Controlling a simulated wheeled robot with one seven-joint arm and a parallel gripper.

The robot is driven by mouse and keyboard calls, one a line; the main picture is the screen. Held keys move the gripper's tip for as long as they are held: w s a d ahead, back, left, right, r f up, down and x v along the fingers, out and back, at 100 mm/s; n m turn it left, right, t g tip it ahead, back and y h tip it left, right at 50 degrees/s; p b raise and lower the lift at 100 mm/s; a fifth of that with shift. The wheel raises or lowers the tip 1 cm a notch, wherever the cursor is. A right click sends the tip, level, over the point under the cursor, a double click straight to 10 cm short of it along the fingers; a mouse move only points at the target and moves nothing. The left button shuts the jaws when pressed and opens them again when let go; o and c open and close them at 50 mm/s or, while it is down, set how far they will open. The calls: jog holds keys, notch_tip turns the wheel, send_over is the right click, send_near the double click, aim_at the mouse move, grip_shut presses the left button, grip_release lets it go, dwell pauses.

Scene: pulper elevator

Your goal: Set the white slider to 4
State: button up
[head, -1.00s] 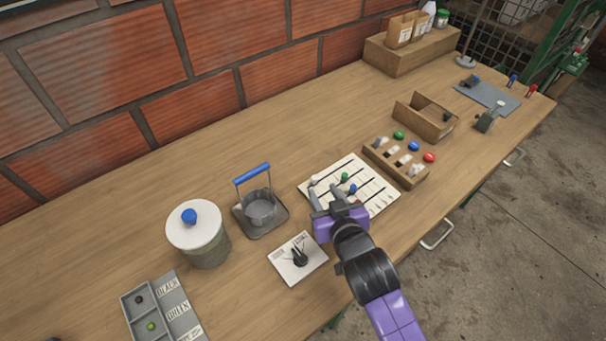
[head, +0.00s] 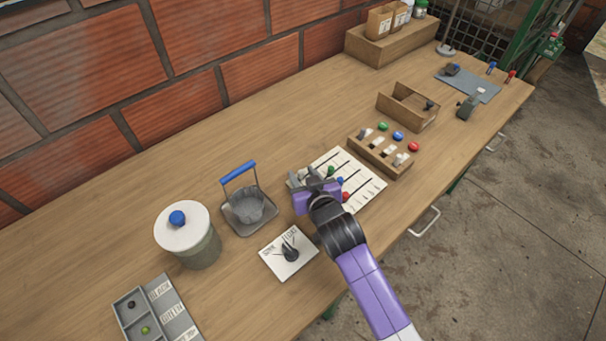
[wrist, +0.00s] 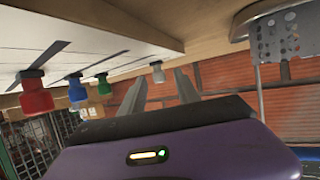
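The slider panel (head: 374,190) is a white board with dark slots on the bench. Its green knob (head: 331,171), blue knob (head: 340,181) and red knob (head: 346,196) show right beside my gripper (head: 305,179). My gripper is over the panel's left end and hides the white slider in the head view. In the wrist view the white slider knob (wrist: 158,72) appears between the two spread fingers of my gripper (wrist: 160,88), beyond their tips or level with them; I cannot tell which. No contact shows. The panel's scale marks are too small to read.
A tray with a blue-handled basket (head: 245,208) and a dial card (head: 288,252) stand left of the panel. A lidded pot (head: 188,235) is farther left. A wooden switch box (head: 380,154) is close on the right. The bench behind the panel is clear.

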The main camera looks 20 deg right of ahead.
grip_shut()
dwell(1.3)
